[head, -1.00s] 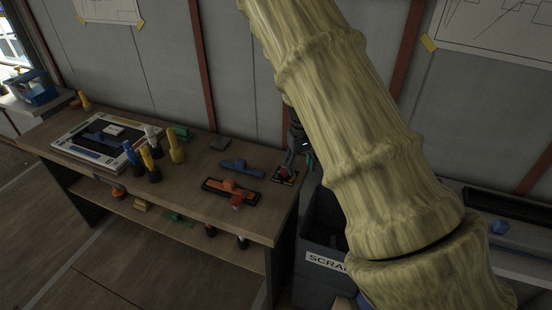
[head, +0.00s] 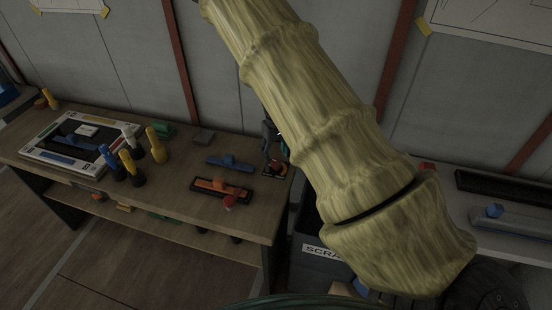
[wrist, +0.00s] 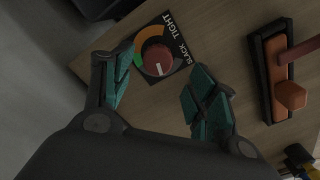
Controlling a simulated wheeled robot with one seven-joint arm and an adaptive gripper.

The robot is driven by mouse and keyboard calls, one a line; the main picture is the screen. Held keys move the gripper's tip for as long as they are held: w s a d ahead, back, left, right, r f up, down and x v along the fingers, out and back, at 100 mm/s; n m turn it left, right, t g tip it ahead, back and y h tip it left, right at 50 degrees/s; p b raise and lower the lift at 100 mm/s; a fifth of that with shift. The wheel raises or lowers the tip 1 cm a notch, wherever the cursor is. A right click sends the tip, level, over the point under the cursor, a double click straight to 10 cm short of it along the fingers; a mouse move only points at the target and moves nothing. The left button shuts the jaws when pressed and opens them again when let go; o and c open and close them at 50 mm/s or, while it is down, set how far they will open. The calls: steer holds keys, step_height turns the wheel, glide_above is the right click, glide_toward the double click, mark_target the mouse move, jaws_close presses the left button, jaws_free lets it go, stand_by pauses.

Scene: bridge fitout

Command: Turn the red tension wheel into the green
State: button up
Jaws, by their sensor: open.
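The red tension wheel (wrist: 158,60) is a round red knob on a dark square plate (wrist: 181,60) marked TIGHT and SLACK. A coloured arc with orange and green parts curves along one side of it. A white pointer line on the wheel points toward the lower side, near the SLACK end and away from the green. My gripper (wrist: 158,88) is open, with its teal fingers on either side of the wheel in the wrist view. Whether they touch it I cannot tell. In the head view my gripper (head: 272,150) is over the plate at the bench's right end.
An orange block in a dark tray (head: 221,187) with a red-ended handle lies left of the plate. A blue piece (head: 230,163) lies behind it. Several coloured pegs stand farther left by a white-framed board (head: 50,150). A dark SCRAP bin (head: 310,262) stands right of the bench.

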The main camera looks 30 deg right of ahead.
mark_target(276, 162)
step_height(276, 162, down, 2)
steer(key=shift+w+d+f+p, duration=0.1)
steer(key=shift+d+p, duration=0.05)
steer(key=shift+p, duration=0.15)
steer(key=shift+s+f, duration=0.35)
steer(key=shift+s, duration=0.1)
steer(key=shift+f+p, duration=0.25)
steer(key=shift+p, duration=0.05)
steer(key=shift+w+f, duration=0.3)
steer(key=shift+f, duration=0.25)
steer(key=shift+s+r, duration=0.15)
steer(key=shift+s, duration=0.05)
steer(key=shift+w, duration=0.1)
steer(key=c, duration=1)
